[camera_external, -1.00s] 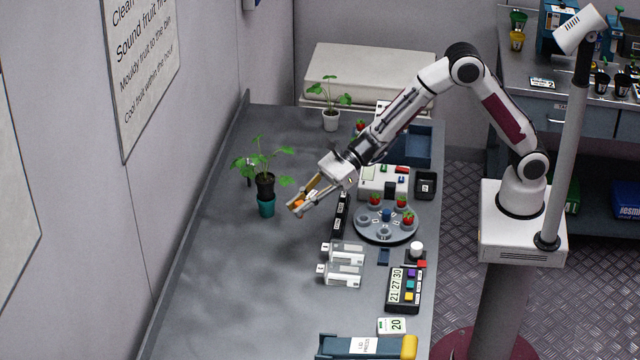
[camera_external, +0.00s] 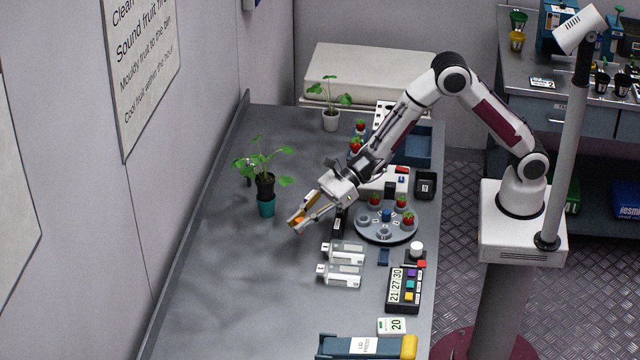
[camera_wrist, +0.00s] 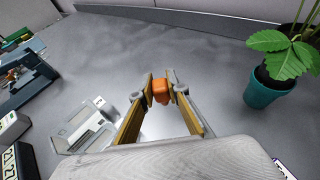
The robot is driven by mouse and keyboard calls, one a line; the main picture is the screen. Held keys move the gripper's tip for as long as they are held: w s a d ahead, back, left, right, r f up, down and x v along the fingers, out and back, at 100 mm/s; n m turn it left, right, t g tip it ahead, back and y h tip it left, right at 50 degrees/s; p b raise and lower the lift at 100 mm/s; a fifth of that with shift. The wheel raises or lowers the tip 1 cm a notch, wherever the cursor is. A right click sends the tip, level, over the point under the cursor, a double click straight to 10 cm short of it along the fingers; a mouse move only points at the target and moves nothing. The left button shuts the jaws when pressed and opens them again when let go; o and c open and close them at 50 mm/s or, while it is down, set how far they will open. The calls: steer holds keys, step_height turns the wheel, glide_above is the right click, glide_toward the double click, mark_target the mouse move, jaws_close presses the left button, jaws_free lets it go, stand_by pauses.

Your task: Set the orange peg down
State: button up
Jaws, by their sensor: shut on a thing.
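The orange peg (camera_wrist: 161,91) is held between the two fingertips of my gripper (camera_wrist: 160,88) in the wrist view. In the external view, my gripper (camera_external: 298,222) is low over the bare grey table, with a bit of the orange peg (camera_external: 300,220) showing at its tips. I cannot tell whether the peg touches the table. The jaws are shut on it.
A potted plant in a teal pot (camera_external: 267,208) stands to the left of my gripper. White-and-clear boxes (camera_external: 342,274) lie to the right and nearer. A round grey turntable (camera_external: 385,235) with strawberries is further right. The table (camera_external: 230,290) in front is clear.

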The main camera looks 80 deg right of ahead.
steer(key=shift+f, duration=0.2)
steer(key=shift+f, duration=1.85)
steer(key=shift+f, duration=0.15)
steer(key=o, duration=0.7)
steer(key=shift+r, duration=0.2)
steer(key=shift+v, duration=6)
